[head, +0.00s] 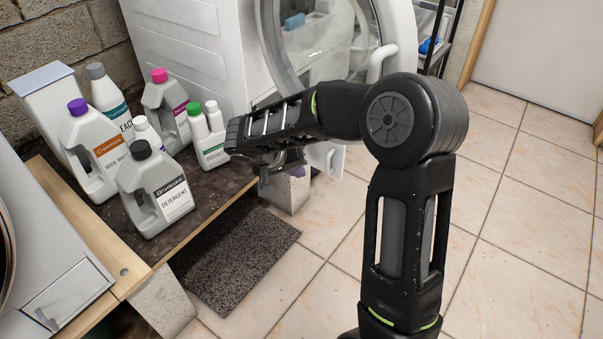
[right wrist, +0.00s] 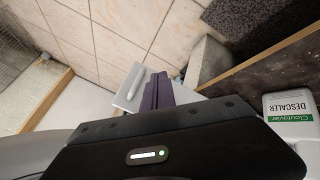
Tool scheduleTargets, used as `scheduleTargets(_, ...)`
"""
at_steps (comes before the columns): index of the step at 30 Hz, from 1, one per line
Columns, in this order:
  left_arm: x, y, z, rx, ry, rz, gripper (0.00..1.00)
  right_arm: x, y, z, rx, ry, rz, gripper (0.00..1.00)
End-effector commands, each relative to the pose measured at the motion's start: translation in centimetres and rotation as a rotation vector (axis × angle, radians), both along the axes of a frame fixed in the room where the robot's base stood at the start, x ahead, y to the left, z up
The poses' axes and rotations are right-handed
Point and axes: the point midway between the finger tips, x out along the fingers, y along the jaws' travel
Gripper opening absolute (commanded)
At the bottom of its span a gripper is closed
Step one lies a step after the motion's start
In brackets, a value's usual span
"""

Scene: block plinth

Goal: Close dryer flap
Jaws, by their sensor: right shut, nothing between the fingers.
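The white dryer (head: 190,45) stands at the back with its round glass door (head: 325,40) open. Its small white flap (head: 334,160) sticks out open low at the front, partly hidden behind my right arm. The flap (right wrist: 126,97) and its raised handle also show in the right wrist view. My right gripper (head: 297,172) is shut and empty, with its purple fingers beside the flap. In the right wrist view the fingers (right wrist: 157,90) overlap the flap's edge; I cannot tell whether they touch it. My left gripper is not in view.
Several bottles, including a grey detergent bottle (head: 155,190) and a descaler bottle (head: 208,140), stand on the dark bench top (head: 200,205) left of my gripper. A second white machine (head: 45,260) is at the left. A dark mat (head: 240,260) lies below. Tiled floor (head: 510,220) is clear at right.

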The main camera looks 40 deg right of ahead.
Motion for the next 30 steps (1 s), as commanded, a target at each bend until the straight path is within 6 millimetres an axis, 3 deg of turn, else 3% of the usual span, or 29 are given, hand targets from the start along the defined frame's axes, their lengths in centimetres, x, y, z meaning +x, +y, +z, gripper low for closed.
scheduleTargets(1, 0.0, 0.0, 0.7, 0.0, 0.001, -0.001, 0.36, -0.2, 0.6, 1.3, 0.0, -0.001, 0.002, 0.0)
scheduleTargets(6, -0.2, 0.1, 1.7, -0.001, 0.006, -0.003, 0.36, -1.1, 2.5, 3.9, 0.0, -0.001, 0.002, 0.0)
scheduleTargets(12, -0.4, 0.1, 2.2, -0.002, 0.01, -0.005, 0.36, -1.7, 3.7, 5.4, 0.0, 0.001, 0.0, 0.0)
scheduleTargets(26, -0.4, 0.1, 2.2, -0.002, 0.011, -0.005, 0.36, -1.7, 3.8, 5.5, -0.001, 0.013, 0.018, 0.0)
scheduleTargets(30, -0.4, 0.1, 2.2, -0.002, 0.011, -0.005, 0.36, -0.3, 5.7, 4.5, 0.062, 0.032, 0.159, 0.0)
